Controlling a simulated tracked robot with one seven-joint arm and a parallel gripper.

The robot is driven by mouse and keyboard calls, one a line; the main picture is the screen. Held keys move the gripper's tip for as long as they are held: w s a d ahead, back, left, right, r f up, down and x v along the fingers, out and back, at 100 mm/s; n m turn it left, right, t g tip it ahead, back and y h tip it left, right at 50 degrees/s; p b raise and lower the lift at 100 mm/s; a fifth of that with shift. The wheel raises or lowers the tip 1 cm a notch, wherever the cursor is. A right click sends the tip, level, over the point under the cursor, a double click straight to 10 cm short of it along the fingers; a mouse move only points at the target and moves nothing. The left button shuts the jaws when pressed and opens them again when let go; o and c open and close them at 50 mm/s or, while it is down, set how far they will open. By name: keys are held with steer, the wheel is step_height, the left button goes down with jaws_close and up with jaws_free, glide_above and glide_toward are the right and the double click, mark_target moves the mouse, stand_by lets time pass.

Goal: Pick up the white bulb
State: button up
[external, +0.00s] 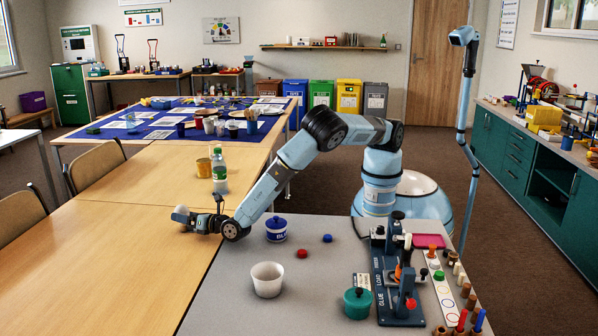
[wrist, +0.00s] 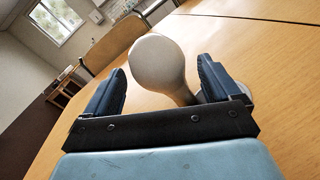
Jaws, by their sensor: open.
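The white bulb (external: 180,213) is at the tip of my gripper (external: 196,219), over the right edge of the wooden table. In the wrist view the bulb (wrist: 158,66) has a round head and a narrower neck that runs down toward the right finger. My gripper (wrist: 160,92) is open, with one dark finger on each side of the bulb. The left finger is clearly apart from the bulb. The right finger is close to the neck, and I cannot tell whether it touches. The lower end of the bulb is partly hidden behind the right finger.
On the grey table are a blue-lidded pot (external: 276,230), a white cup (external: 267,280) and a green pot (external: 357,303). The wooden table's front (external: 110,270) is clear.

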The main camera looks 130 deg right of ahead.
steer(key=x, duration=0.4)
steer(key=shift+w, duration=0.1)
steer(key=c, duration=0.8)
